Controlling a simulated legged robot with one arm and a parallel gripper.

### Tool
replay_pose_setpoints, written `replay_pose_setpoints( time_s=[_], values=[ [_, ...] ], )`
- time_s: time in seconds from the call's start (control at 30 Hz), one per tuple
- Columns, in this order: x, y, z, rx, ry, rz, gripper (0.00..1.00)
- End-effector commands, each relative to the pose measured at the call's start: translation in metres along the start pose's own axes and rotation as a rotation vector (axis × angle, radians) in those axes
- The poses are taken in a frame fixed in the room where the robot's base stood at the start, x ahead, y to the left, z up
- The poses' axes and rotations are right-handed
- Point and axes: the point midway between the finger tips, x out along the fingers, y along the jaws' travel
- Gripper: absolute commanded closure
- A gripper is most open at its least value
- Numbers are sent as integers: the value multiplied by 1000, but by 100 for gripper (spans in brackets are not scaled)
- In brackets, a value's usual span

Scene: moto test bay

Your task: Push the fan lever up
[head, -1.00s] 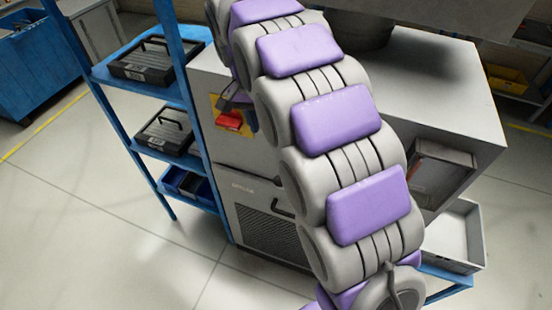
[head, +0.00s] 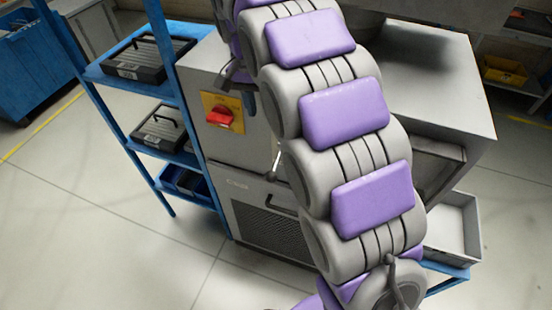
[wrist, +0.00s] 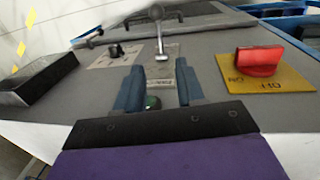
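A silver lever (wrist: 160,42) with a rounded end stands out from the machine's grey panel in the wrist view. It rises from a small labelled plate (wrist: 160,83); the label is too blurred to read. In the head view a thin metal lever (head: 276,160) shows just left of my arm. My gripper (wrist: 160,67) is open, its two blue-grey fingers apart with nothing held between them. The lever lies beyond the fingertips, in line with the gap; contact cannot be made out. In the head view my gripper is mostly hidden behind my arm.
A red rotary switch (wrist: 258,62) on a yellow plate sits right of the fingers, and a black knob (wrist: 117,50) left. A green button (wrist: 152,102) shows between the fingers. A black box (wrist: 40,82) juts out at left. A blue shelf rack (head: 185,95) stands beside the machine.

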Motion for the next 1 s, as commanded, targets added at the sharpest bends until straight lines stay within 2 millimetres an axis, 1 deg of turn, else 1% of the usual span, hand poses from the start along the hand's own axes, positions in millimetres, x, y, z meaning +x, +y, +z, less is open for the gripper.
replay_pose_setpoints(
  time_s=[0.03, 0.23, 0.4, 0.47, 0.63, 0.73, 0.87, 1.0],
  values=[
    [3, 9, -1, 0, -5, -28, 62],
    [19, 43, -1, -20, -14, -183, 62],
    [28, 63, 4, -33, -1, -293, 62],
    [30, 68, 6, -36, 4, -317, 62],
    [36, 72, 6, -40, 9, -346, 62],
    [46, 69, 6, -41, 6, -345, 62],
    [65, 60, 7, -42, 8, -344, 62],
    [92, 50, 8, -42, 5, -341, 62]
  ],
)
